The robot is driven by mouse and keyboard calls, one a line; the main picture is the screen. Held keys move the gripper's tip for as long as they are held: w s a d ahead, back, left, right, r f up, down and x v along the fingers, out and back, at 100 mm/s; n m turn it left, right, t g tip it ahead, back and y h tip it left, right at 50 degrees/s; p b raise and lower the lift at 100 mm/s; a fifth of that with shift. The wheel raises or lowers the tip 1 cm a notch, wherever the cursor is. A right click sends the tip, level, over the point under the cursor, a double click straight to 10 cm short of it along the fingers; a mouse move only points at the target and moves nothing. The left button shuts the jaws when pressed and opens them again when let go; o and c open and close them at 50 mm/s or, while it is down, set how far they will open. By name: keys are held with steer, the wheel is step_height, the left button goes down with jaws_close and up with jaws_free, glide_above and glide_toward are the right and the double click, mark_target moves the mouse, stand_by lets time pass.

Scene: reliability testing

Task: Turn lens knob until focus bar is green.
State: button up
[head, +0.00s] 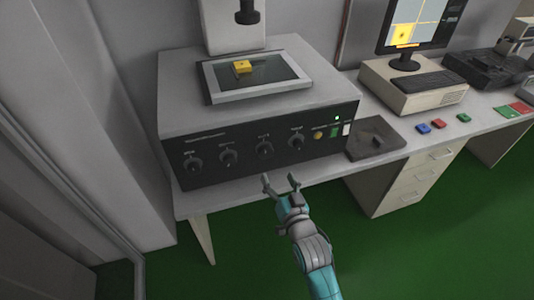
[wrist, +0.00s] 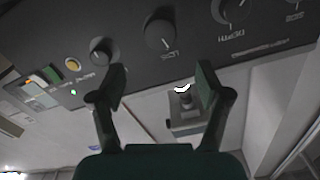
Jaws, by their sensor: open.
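My gripper (head: 281,180) is open and empty, in front of and below the third knob from the left (head: 264,149). In the wrist view, which looks upside down, the fingers (wrist: 162,80) are spread apart, with that knob (wrist: 160,27) beyond the gap and not touched. The rightmost knob (head: 296,141) also shows in the wrist view (wrist: 104,51). The monitor screen (head: 420,22) shows an orange bar at its bottom.
A yellow block (head: 243,67) sits on the stage (head: 275,73) atop the console. A dark tray (head: 376,140) lies right of the console. Red, blue and green pieces lie on the table farther right. The table's front edge (head: 232,199) is just behind my gripper.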

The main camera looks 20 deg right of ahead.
mark_target(266, 154)
steer(key=w, duration=1)
steer(key=shift+w, duration=0.4)
steer(key=c, duration=1.2)
steer(key=shift+o, duration=0.2)
steer(key=n, duration=0.5)
steer(key=shift+a+n, duration=0.1)
steer(key=shift+n, duration=0.3)
steer(key=n, duration=0.5)
steer(key=shift+a+n, duration=0.1)
steer(key=shift+n, duration=0.2)
